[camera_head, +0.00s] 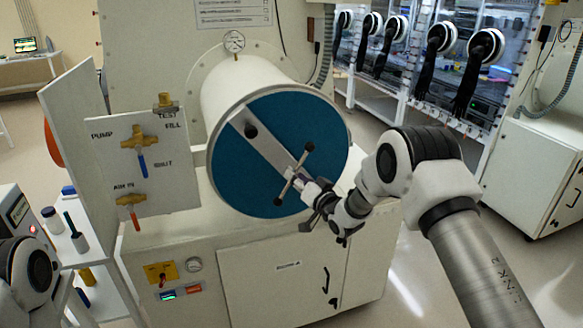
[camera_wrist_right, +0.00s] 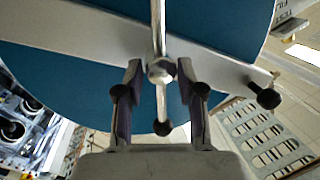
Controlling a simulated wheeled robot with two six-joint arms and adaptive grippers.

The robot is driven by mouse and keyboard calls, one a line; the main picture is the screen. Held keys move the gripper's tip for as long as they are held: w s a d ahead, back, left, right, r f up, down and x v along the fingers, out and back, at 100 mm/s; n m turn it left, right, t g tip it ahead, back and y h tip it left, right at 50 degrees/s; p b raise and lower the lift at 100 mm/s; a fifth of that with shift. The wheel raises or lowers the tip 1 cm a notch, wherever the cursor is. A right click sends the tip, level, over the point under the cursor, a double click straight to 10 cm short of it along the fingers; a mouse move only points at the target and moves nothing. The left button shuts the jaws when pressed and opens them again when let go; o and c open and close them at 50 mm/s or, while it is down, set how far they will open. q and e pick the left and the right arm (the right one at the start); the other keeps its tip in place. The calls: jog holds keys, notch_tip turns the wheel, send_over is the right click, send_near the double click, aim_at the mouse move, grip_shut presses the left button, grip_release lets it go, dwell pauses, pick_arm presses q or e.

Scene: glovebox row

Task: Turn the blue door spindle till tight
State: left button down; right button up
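The blue round door (camera_head: 245,175) closes the front of a white cylindrical chamber, with a pale strap (camera_head: 262,146) across it. The spindle (camera_head: 292,174) is a thin metal crossbar with dark ball ends, tilted in the head view, on a hub near the strap's lower right end. My right gripper (camera_head: 310,188) is at the spindle. In the right wrist view its two fingers (camera_wrist_right: 161,95) stand apart, one on each side of the crossbar's lower arm and the hub (camera_wrist_right: 161,70), with gaps visible on both sides. My left gripper is out of view; only part of that arm shows.
A panel with brass valves (camera_head: 135,150) stands left of the chamber. A gauge (camera_head: 234,41) sits on top. A dark knob (camera_head: 251,131) sticks out of the strap's upper left. The white cabinet (camera_head: 290,275) is below; open floor lies right.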

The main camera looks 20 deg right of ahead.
jog(key=shift+x, duration=1)
jog(key=shift+w, duration=0.1)
grip_shut()
